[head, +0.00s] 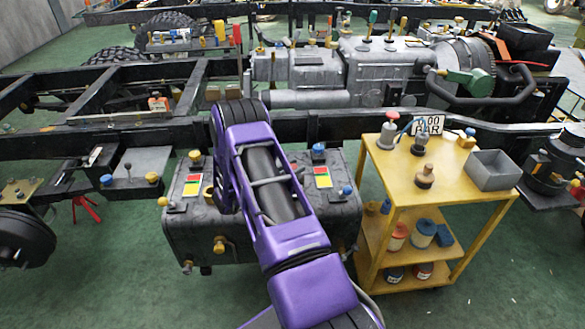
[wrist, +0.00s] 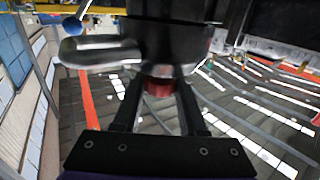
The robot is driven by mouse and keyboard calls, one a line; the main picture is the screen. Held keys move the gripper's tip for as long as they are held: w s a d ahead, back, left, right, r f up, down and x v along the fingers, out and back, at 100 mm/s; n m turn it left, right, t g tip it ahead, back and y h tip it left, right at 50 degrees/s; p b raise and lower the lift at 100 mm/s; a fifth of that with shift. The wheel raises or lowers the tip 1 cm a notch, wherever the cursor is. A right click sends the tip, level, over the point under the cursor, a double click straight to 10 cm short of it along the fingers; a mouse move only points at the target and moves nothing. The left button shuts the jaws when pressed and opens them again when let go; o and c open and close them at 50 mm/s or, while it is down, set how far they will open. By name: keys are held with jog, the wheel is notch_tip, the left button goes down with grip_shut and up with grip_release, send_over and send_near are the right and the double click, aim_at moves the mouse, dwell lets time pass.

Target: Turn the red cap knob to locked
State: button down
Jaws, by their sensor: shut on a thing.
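The red cap knob (wrist: 159,87) shows in the wrist view as a small red piece below a dark round body (wrist: 172,40). My gripper (wrist: 158,98) has one finger on each side of the knob and is shut on it. The fingers and the dark body hide most of the knob, and I cannot read its turn position or any lock mark. In the head view my purple arm reaches to the chassis and hides the gripper and the knob.
A grey metal handle (wrist: 100,50) juts left of the dark body in the wrist view. A black tank box (head: 200,232) with coloured labels lies beneath my arm in the head view. A yellow cart (head: 398,192) stands at right. Green floor is open at front left.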

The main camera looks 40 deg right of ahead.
jog(key=shift+m+g+y, duration=0.4)
jog(key=shift+m+g, duration=1.4)
jog(key=shift+g, duration=1.3)
jog(key=shift+c, duration=2.3)
grip_release()
jog(key=v, duration=1.2)
jog(key=shift+r, duration=0.2)
